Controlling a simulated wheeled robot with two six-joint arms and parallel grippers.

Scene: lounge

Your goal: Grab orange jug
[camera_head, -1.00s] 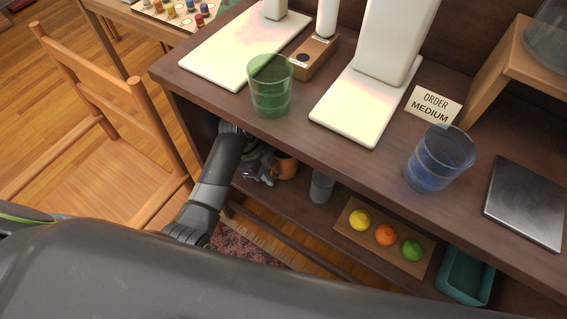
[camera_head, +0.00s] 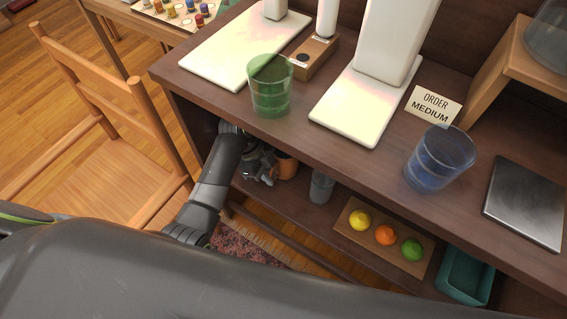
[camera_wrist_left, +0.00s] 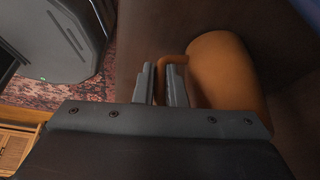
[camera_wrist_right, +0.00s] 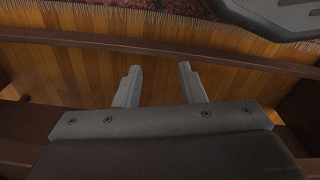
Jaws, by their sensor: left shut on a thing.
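The orange jug (camera_head: 287,167) stands on the lower shelf under the counter, partly hidden by the counter edge and my left gripper. In the left wrist view the jug (camera_wrist_left: 228,72) shows its round body and a looped handle on its left. My left gripper (camera_head: 266,174) is at the jug's left side. Its fingers (camera_wrist_left: 164,84) are shut on the jug's handle. My right gripper (camera_wrist_right: 158,84) shows only in its own wrist view. Its fingers are apart with nothing between them, above wooden floor and dark shelf bars.
A grey cup (camera_head: 321,187) stands right of the jug, then a wooden tray (camera_head: 345,236) with yellow, orange and green fruit and a teal bin (camera_head: 462,279). The counter (camera_head: 330,148) overhangs the shelf, bearing a green glass (camera_head: 270,92) and blue glass (camera_head: 437,160).

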